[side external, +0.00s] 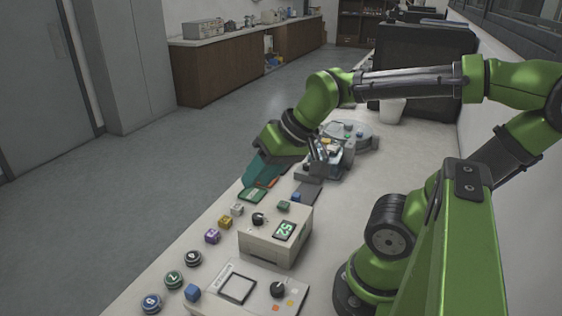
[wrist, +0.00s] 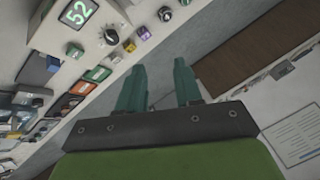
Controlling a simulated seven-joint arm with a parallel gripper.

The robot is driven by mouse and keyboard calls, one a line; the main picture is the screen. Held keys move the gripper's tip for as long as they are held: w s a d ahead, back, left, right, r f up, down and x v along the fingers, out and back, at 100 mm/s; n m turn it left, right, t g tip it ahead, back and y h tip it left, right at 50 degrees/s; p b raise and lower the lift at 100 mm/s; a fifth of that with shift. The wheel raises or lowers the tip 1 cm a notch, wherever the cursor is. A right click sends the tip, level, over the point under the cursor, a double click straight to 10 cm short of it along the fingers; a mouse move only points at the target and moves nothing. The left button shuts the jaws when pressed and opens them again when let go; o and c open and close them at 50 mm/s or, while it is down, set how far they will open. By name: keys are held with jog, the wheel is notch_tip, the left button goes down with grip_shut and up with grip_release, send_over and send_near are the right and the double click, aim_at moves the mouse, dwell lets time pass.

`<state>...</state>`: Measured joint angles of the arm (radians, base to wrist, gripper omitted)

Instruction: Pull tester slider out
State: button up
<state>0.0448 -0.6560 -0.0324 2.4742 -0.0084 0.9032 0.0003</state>
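My gripper (side external: 264,171) has teal fingers and hangs near the table's left edge, beside a grey machine (side external: 347,134) with coloured buttons. In the wrist view my gripper (wrist: 156,76) has its two fingers apart with nothing between them; they point past the table edge toward the floor. I cannot tell for sure which part is the tester slider. A flat dark grey piece (side external: 308,191) lies in front of the grey machine. My gripper and wrist partly hide the machine's near left side.
A beige box (side external: 262,246) with a knob and a green "52" display (side external: 285,231) stands in front. Another beige unit (side external: 226,303) is nearer. Small coloured cubes (side external: 225,222) and numbered round pieces (side external: 174,280) line the left edge. Green and orange cards (wrist: 97,74) lie near my gripper.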

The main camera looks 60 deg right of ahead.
jog(key=shift+o, duration=1)
jog(key=w+d+f+m+g, duration=0.1)
jog(key=d+m, duration=0.2)
jog(key=d, duration=0.3)
jog(key=w+d+f+m+g+h, duration=0.1)
jog(key=w+d+f+m+g, duration=0.1)
jog(key=d, duration=0.3)
jog(key=shift+d+m, duration=0.4)
jog(key=m+g, duration=0.4)
jog(key=m, duration=0.3)
send_over(296, 195)
jog(key=f, duration=0.1)
jog(key=shift+h, duration=0.3)
notch_tip(296, 195, down, 17)
jog(key=shift+d+r, duration=0.1)
jog(key=shift+r, duration=0.05)
jog(key=shift+c, duration=0.3)
grip_shut()
